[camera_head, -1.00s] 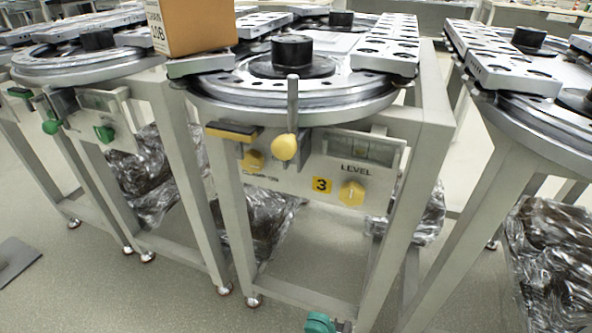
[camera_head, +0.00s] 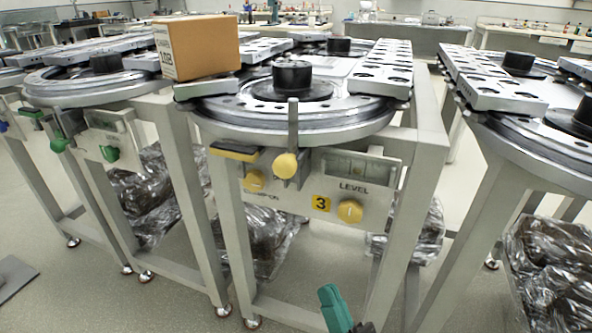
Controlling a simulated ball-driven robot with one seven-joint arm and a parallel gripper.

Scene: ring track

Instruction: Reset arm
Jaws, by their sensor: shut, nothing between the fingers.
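The teal tip of my gripper (camera_head: 334,309) shows at the bottom edge, right of centre. It is shut with nothing in it, and the rest of my arm is out of view below. It stands in front of the lower frame of the middle station, below the yellow LEVEL knob (camera_head: 349,211). I cannot tell how far it is from the frame.
The middle round ring table (camera_head: 290,132) has a yellow-knobbed lever (camera_head: 286,164) at its front. A cardboard box (camera_head: 197,47) sits at its left edge. Similar stations flank it. Plastic-wrapped bundles lie beneath. Bare floor (camera_head: 110,300) shows at lower left.

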